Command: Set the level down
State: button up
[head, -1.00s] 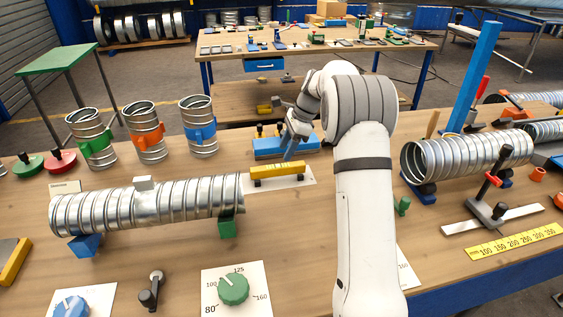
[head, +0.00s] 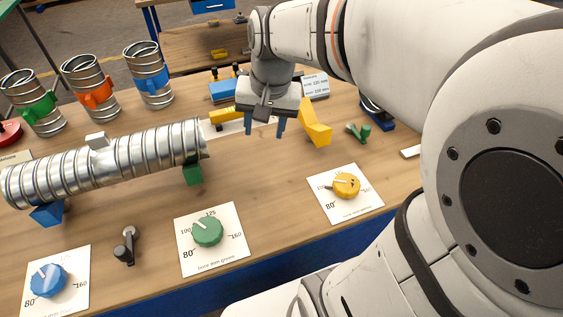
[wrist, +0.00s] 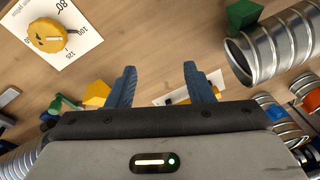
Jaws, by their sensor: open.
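The yellow level (head: 222,115) lies on a white sheet (head: 238,127) on the bench, just beyond the right end of the long spiral duct (head: 110,160). My gripper hides part of it in the head view. My gripper (head: 265,131) is open and empty, above the bench, to the right of the level's visible end and nearer to me. In the wrist view my gripper's fingers (wrist: 158,72) stand apart with nothing between them. A small part of the level (wrist: 180,100) shows near the right finger, mostly hidden by the gripper body.
A yellow angled block (head: 315,132) stands right of my gripper. A blue block (head: 222,91) lies behind the level. Three duct pieces with green (head: 35,108), orange (head: 95,94) and blue (head: 152,80) bands stand at the back left.

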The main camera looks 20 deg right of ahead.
jog(key=s+f+n+t, duration=0.1)
jog(key=s+f+n, duration=0.2)
jog(key=s, duration=0.6)
jog(key=shift+s+d+f+n+h, duration=0.3)
jog(key=shift+n+h, duration=0.1)
jog(key=shift+n, duration=0.4)
